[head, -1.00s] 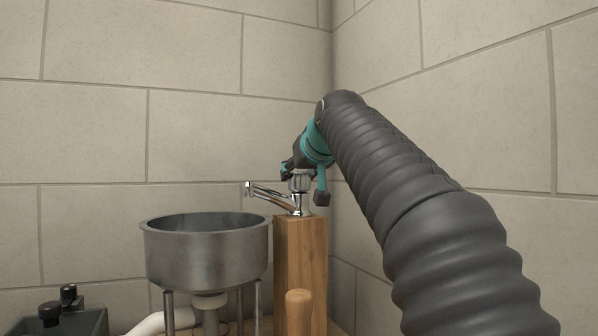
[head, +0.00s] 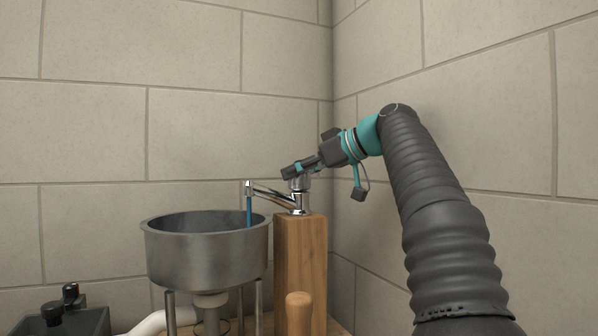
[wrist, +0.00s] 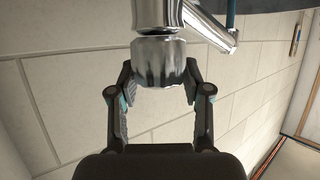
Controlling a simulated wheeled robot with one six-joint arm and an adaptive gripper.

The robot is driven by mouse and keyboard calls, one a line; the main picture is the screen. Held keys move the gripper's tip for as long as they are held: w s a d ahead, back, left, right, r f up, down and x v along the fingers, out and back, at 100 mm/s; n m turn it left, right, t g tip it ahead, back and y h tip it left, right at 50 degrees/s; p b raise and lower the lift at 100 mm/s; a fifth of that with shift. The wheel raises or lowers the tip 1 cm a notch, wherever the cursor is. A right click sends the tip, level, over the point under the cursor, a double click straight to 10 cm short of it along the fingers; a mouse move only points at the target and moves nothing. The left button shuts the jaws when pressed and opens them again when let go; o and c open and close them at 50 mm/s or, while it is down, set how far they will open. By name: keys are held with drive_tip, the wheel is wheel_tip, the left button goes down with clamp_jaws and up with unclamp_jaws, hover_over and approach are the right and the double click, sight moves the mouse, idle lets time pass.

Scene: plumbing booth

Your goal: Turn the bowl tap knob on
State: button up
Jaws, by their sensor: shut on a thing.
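The chrome bowl tap (head: 299,203) stands upright on a wooden post, its spout (head: 266,192) reaching left over the metal bowl (head: 206,254). A blue stream of water (head: 249,211) runs from the spout's end down into the bowl. My gripper (head: 292,172) comes to the top of the tap from the right. In the wrist view the tap knob (wrist: 158,62) is a faceted chrome cap between the two fingers of my gripper (wrist: 160,82), which are shut on it. The head view shows the knob only partly, behind the fingers.
The wooden post (head: 301,262) carries the tap. A wooden peg with a rounded top (head: 299,310) stands in front of it. A dark box with black knobs (head: 70,310) is at the lower left. Tiled walls meet close behind the tap.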

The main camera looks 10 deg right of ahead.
drive_tip(key=shift+n+g+y, duration=0.4)
drive_tip(key=shift+n+g, duration=0.1)
drive_tip(key=shift+g, duration=0.1)
drive_tip(key=o, duration=1.2)
drive_tip(key=shift+m+t, duration=0.3)
drive_tip(key=shift+t, duration=0.1)
